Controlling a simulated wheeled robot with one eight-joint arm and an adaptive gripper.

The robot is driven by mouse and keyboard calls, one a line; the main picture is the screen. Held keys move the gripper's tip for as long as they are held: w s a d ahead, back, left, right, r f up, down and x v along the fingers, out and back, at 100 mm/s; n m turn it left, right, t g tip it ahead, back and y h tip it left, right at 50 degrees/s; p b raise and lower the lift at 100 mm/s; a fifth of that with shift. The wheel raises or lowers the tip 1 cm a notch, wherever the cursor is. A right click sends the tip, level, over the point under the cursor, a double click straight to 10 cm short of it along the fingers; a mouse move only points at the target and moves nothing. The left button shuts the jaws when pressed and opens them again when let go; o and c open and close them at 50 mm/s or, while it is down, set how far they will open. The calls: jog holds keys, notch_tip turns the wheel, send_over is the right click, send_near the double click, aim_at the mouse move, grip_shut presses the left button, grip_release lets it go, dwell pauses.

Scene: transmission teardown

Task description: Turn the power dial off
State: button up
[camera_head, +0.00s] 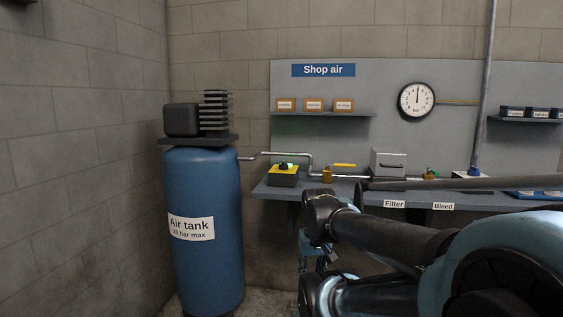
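My arm reaches in from the lower right, in front of the bench. What looks like my gripper (326,260) is low, below the bench edge and apart from the box. It is partly hidden by my arm links, and its fingers are not clear.
A blue air tank (203,235) with a compressor on top stands left of the bench (262,188). A pipe (275,153) runs from it to a yellow-handled valve (343,165). A grey box (388,163) stands farther right. A round gauge (416,101) hangs above.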

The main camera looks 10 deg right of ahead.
notch_tip(320, 180, up, 38)
jog(key=m+t+h, duration=0.1)
jog(key=m+t, duration=0.1)
jog(key=m, duration=0.2)
send_over(283, 162)
jog(key=s+a, duration=0.2)
jog(key=s, duration=0.3)
jog(key=x, duration=1.6)
jog(key=shift+d+f, duration=0.2)
jog(key=shift+d, duration=0.2)
jog(key=shift+s, duration=0.1)
grip_shut()
